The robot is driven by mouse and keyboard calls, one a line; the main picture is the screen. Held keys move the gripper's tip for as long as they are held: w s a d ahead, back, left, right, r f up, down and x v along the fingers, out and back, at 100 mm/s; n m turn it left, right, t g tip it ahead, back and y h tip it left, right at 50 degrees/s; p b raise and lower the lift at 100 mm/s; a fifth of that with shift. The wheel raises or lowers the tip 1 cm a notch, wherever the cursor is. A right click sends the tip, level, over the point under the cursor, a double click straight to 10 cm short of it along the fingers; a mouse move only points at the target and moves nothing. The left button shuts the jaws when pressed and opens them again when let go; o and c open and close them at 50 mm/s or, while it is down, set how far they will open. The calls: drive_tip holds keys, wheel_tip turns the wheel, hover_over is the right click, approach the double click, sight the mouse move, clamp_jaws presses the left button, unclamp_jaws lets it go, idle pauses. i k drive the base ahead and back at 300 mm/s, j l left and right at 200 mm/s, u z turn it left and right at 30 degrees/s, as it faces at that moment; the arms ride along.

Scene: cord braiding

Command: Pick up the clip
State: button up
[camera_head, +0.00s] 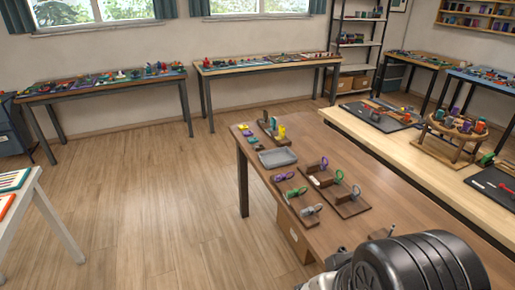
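No single clip can be told apart for certain at this size. Several small clip-like pieces stand on dark wooden holders on the brown table (240,168). A purple one (323,163), a green one (339,176) and a grey one (355,191) are on the right holder (350,208). A purple one (282,177), a green one (297,191) and a grey one (312,210) are on the left holder. A dark rounded part of my arm fills the bottom right. My gripper does not show.
A grey tray (277,157) lies behind the holders, with small coloured pieces near the far corner. A pale bench (400,150) with a round wooden stand (451,145) is to the right. Wall tables run along the back. The floor (140,200) at left is clear.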

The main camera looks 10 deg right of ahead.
sight(256, 147)
drive_tip(key=i+j, duration=0.2)
drive_tip(key=i, duration=0.3)
drive_tip(key=i+j+z, duration=0.1)
drive_tip(key=i, duration=0.4)
drive_tip(key=i+j, duration=0.55)
drive_tip(key=i, duration=0.4)
drive_tip(key=i+j+z, duration=0.1)
drive_tip(key=i+j, duration=0.15)
drive_tip(key=i, duration=0.25)
drive_tip(key=i+j, duration=0.25)
drive_tip(key=i, duration=0.2)
drive_tip(key=z, duration=0.05)
